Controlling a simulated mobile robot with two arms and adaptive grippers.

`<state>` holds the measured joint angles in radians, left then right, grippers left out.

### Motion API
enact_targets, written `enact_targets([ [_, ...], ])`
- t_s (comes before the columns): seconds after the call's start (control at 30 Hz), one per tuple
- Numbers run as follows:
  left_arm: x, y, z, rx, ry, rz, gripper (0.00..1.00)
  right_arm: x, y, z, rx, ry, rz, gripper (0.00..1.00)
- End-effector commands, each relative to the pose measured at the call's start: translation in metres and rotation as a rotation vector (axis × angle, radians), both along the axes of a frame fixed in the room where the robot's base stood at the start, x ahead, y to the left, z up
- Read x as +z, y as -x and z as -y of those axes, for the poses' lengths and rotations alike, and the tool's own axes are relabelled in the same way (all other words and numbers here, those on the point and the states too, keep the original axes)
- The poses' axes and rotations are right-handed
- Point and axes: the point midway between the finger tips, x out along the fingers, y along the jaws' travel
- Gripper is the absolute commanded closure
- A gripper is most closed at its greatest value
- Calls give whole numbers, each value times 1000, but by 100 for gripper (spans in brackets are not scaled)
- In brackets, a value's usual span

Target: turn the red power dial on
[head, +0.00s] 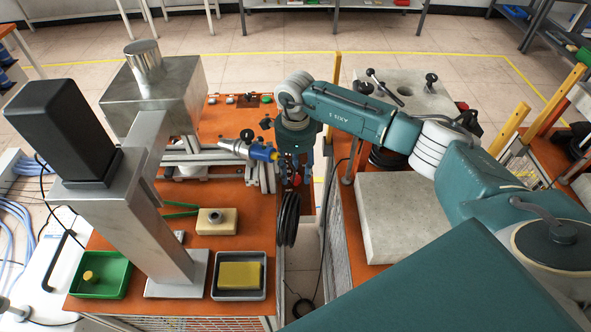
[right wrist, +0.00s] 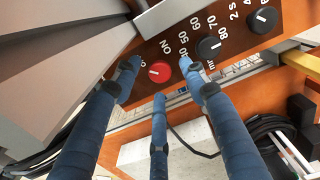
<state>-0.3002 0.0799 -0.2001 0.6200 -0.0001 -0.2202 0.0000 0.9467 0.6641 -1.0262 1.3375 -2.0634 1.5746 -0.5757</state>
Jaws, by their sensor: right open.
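The red power dial (right wrist: 160,71) sits on the orange-brown panel in the right wrist view. A small white mark shows on its left part, towards lettering partly covered by a finger. The word ON is printed up and to its right. My right gripper (right wrist: 160,76) is open, with its blue fingers spread around the dial, one left, one right and one below. I cannot tell whether they touch it. In the head view my right gripper (head: 291,168) points down at the front right edge of the orange bench. My left gripper is not in view.
Black dials (right wrist: 209,47) with numbers stand to the right of the red dial. A black cable coil (head: 287,218) hangs beside the orange bench (head: 225,130). A green tray (head: 117,279) and a yellow block (head: 240,275) in a grey tray are at the front left.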

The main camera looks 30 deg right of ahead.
Motion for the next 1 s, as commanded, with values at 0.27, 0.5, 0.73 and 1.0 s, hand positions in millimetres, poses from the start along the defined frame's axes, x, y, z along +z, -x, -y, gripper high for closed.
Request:
enact_targets([
  [0.27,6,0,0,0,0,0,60,-16,0,0,0,0,1,57],
  [0.5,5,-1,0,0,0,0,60,-16,0,0,0,0,1,65],
  [0.73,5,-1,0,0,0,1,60,-16,0,0,0,0,2,100],
  [1.0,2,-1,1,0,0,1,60,-16,-1,0,-29,0,3,100],
])
